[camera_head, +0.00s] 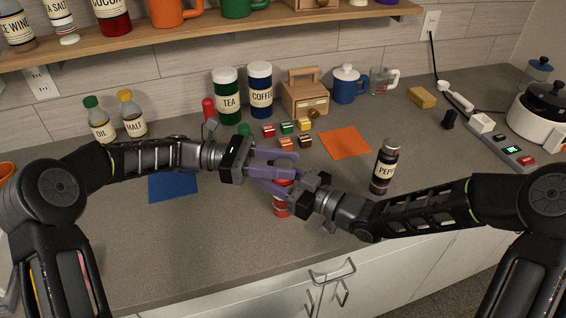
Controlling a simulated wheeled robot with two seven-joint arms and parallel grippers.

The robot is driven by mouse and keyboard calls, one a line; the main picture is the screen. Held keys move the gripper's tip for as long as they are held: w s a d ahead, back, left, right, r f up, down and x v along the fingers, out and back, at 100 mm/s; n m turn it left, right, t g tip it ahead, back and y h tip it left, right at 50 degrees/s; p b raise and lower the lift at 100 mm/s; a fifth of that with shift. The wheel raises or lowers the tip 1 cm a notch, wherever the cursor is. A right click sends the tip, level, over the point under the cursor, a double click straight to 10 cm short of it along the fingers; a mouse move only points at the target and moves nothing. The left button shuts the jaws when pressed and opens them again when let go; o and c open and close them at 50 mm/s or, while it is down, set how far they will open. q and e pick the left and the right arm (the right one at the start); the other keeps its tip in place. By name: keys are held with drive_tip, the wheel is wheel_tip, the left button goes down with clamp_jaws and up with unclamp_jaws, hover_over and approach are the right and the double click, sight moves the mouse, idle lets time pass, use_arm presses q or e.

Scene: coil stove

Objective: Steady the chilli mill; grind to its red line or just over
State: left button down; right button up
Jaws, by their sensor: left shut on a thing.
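The chilli mill, a small red cylinder (282,207), stands near the counter's front edge. Its upper part is largely hidden by purple gripper fingers. My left gripper (276,178) comes in from the left and is shut on the mill. My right gripper (293,180) comes in from the right, close above the mill and beside the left fingers. Its fingers overlap the left ones in the picture, so I cannot tell whether it is open or touches the mill. No red line or ground chilli can be made out.
A dark PEPPER jar (384,168) stands right of the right gripper. A blue mat (173,187) lies under the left arm; an orange mat (345,143) lies behind. Small coloured boxes (287,127), TEA (227,97) and COFFEE (260,91) jars stand further back. The front middle counter is clear.

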sight(282, 163)
use_arm(q)
drive_tip(key=shift+s+d+f+m+g, duration=0.1)
drive_tip(key=shift+s+d+m+g, duration=0.15)
drive_tip(key=shift+m+g, duration=0.25)
drive_tip(key=shift+s+d+f+m+g, duration=0.1)
drive_tip(key=shift+s+d+m+g, duration=0.15)
drive_tip(key=shift+g, duration=0.45)
drive_tip(key=shift+a+m+g+y, duration=0.1)
drive_tip(key=shift+m+g+y, duration=0.3)
drive_tip(key=shift+g, duration=0.1)
drive_tip(key=shift+w+a+r, duration=0.2)
drive_tip(key=shift+w+a, duration=0.35)
drive_tip(key=c, duration=1.2)
unclamp_jaws()
drive_tip(key=shift+r, duration=0.1)
wheel_tip(282, 163, up, 10)
drive_tip(key=shift+f, duration=0.1)
